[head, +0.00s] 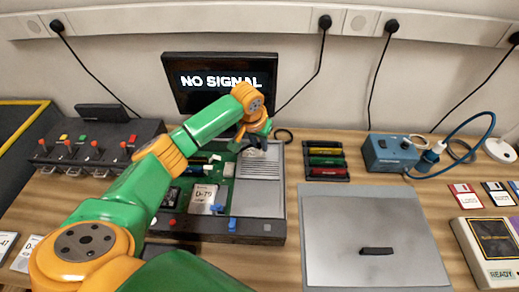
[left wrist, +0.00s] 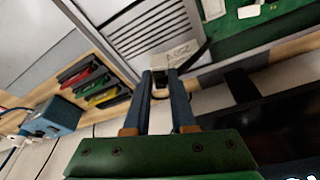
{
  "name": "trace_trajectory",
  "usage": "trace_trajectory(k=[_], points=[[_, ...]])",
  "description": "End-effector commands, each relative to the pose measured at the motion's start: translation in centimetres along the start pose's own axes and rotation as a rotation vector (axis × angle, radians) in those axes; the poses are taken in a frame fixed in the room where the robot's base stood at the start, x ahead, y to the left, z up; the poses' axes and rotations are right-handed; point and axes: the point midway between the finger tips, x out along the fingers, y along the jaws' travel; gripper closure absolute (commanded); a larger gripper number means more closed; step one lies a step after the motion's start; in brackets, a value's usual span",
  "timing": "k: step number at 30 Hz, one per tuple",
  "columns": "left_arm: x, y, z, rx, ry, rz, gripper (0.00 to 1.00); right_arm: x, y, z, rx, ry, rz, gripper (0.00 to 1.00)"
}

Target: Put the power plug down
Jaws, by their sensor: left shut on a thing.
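My left gripper (head: 257,140) reaches over the back of the open device (head: 260,205), in front of the monitor. In the left wrist view its two dark fingers (left wrist: 160,82) are shut on a small dark thing, which looks like the power plug but is mostly hidden between the fingertips. A pale label (left wrist: 172,60) lies just beyond the fingertips, by the device's slotted panel (left wrist: 145,30). I cannot tell whether the plug touches anything. My right gripper is not in view.
A monitor (head: 220,80) reading NO SIGNAL stands behind. Right of the device are a rack of coloured modules (head: 326,160), a grey mat (head: 370,225) with a dark bar (head: 376,251), and a blue box (head: 392,150). A switch panel (head: 95,147) stands left. The mat is mostly clear.

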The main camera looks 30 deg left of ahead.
Motion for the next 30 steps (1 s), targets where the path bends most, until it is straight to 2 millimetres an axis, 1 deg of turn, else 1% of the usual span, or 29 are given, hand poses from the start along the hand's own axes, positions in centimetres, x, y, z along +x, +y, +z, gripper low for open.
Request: trace_trajectory(k=[1, 3, 6, 13, 26, 27, 29, 30], points=[[1.0, -0.1, 0.1, -0.002, -0.004, -0.002, 1.00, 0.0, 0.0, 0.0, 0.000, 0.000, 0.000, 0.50], [2.3, -0.1, 0.6, -0.001, -0.004, -0.001, 1.00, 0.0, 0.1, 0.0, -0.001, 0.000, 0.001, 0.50], [3.1, -0.1, 0.8, 0.000, -0.001, -0.002, 1.00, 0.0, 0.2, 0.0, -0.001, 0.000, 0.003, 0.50], [3.2, -0.1, 0.8, -0.001, -0.001, -0.002, 1.00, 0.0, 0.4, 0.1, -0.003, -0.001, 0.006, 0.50], [4.3, -0.1, 1.1, -0.003, -0.001, -0.001, 1.00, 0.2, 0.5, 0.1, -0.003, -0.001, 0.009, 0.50], [4.3, -0.1, 1.1, -0.003, -0.001, -0.002, 0.74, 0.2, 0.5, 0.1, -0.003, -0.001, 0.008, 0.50], [4.3, -0.1, 1.1, -0.002, -0.001, -0.002, 0.58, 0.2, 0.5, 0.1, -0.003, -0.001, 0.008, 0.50], [4.3, -0.1, 1.1, -0.002, -0.001, -0.002, 0.47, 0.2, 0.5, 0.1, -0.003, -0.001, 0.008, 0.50]])
